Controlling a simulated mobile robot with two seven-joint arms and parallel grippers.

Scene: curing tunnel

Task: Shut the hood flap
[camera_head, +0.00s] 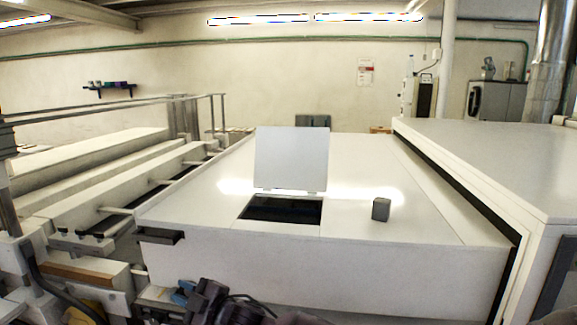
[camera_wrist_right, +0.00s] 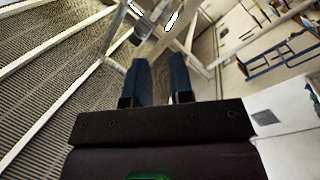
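The hood flap (camera_head: 292,158) is a pale square panel standing nearly upright, its lower edge at the far side of a dark rectangular opening (camera_head: 282,210). The opening is in the top of the white hood (camera_head: 345,225), and the flap is open. My right gripper (camera_head: 182,292) is low in front of the hood's front face, left of and well below the flap. In the right wrist view its two blue fingers (camera_wrist_right: 159,65) are apart with nothing between them. The flap does not show clearly in that view. My left gripper is not in view.
A small grey block (camera_head: 381,209) stands on the hood right of the opening. A dark bracket (camera_head: 160,236) juts from the hood's front left corner. White conveyor beams and rails (camera_head: 120,195) lie to the left. A larger white housing (camera_head: 500,165) rises at the right.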

